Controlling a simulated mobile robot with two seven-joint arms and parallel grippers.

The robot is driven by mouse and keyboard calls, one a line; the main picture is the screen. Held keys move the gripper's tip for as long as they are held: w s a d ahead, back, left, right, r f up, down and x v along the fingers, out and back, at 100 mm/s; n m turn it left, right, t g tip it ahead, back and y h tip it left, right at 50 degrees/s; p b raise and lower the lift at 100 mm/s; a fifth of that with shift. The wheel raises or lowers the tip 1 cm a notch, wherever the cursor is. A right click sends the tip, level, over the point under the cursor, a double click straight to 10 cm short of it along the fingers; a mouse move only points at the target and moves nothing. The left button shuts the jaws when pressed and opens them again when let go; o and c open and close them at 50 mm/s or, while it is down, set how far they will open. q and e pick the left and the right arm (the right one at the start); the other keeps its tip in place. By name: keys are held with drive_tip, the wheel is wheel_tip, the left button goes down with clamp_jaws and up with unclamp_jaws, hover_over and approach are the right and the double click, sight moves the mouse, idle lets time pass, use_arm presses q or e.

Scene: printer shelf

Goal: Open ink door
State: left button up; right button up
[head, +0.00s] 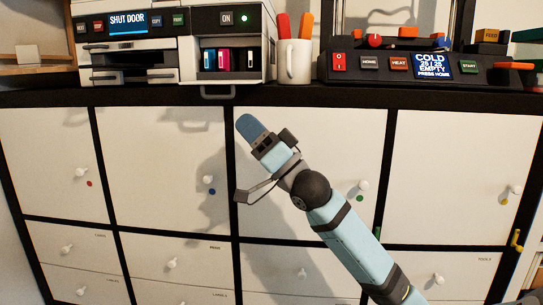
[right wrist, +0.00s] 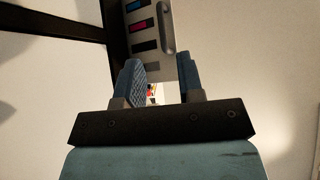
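The printer (head: 152,60) stands on the shelf top at the left, its screen reading "SHUT DOOR". Its ink bay is uncovered, and several ink cartridges (head: 222,60) show inside. A grey handle (head: 217,92) sits at the bay's lower edge, so the ink door appears folded down; its panel is hardly visible in the head view. In the right wrist view the handle (right wrist: 167,28) shows beside the coloured cartridges (right wrist: 137,27). My right gripper (head: 246,127) is below and right of the handle, apart from it. Its blue fingers (right wrist: 162,84) are spread and empty. My left gripper is out of view.
A white mug (head: 294,62) with orange and red items stands right of the printer. A control panel (head: 418,67) reading "COLD" is further right. White cabinet doors (head: 160,140) with knobs lie below the black shelf edge (head: 150,97).

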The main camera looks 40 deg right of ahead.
drive_tip(key=b+v, duration=0.1)
drive_tip(key=v, duration=0.5)
drive_tip(key=shift+s+f, duration=0.25)
drive_tip(key=shift+d, duration=0.15)
